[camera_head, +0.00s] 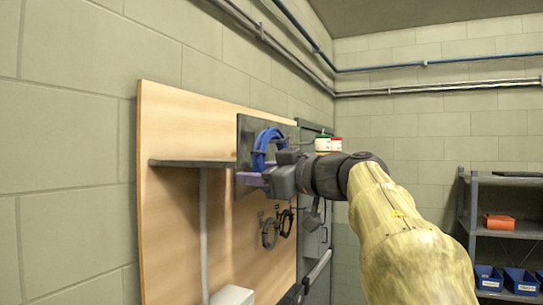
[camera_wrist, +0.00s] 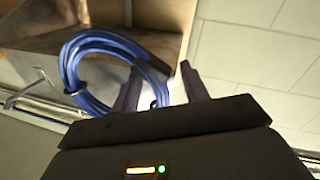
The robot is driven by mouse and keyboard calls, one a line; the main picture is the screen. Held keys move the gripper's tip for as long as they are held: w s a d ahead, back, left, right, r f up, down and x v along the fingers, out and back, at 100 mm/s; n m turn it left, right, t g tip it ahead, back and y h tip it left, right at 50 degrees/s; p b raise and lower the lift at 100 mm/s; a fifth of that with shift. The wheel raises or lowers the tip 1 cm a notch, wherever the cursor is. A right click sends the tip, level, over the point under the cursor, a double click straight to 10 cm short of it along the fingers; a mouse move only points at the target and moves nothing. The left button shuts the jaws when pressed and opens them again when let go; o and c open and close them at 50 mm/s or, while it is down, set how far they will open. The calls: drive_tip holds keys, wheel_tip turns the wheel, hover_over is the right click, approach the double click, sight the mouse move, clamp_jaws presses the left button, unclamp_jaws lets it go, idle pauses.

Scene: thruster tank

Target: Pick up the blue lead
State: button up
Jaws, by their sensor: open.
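The blue lead (camera_head: 259,152) hangs in a coil against a dark panel (camera_head: 245,133) on the wooden board. In the wrist view the coiled blue lead (camera_wrist: 72,62) arches from the left toward my fingers, with a dark end near them. My gripper (camera_head: 266,177) is at the lower part of the coil in the head view. In the wrist view my gripper (camera_wrist: 162,88) is open, its two fingers apart, with part of the coil at or between them. I cannot tell whether the fingers touch the lead. My gripper hides part of the coil's lower right in the head view.
Dark cables (camera_head: 268,232) hang on the wooden board (camera_head: 165,125) just below. A grey shelf (camera_head: 190,163) juts out to the left. A rack (camera_head: 510,230) with bins stands at right.

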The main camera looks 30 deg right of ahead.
sight(260, 138)
drive_tip(key=shift+s, duration=0.1)
drive_tip(key=shift+c, duration=0.5)
clamp_jaws()
drive_tip(key=shift+d+r, duration=0.15)
drive_tip(key=shift+s+r+b, duration=0.1)
drive_tip(key=shift+r+b, duration=0.15)
drive_tip(key=shift+b, duration=0.15)
wheel_tip(260, 138, up, 6)
drive_tip(key=shift+f+p, duration=0.1)
drive_tip(key=shift+p, duration=0.4)
drive_tip(key=w+d+v, duration=0.1)
drive_tip(key=d+v, duration=0.1)
drive_tip(key=v, duration=0.7)
drive_tip(key=d+b+v, duration=0.1)
drive_tip(key=v, duration=0.9)
drive_tip(key=shift+w+d, duration=0.3)
drive_tip(key=shift+d, duration=0.15)
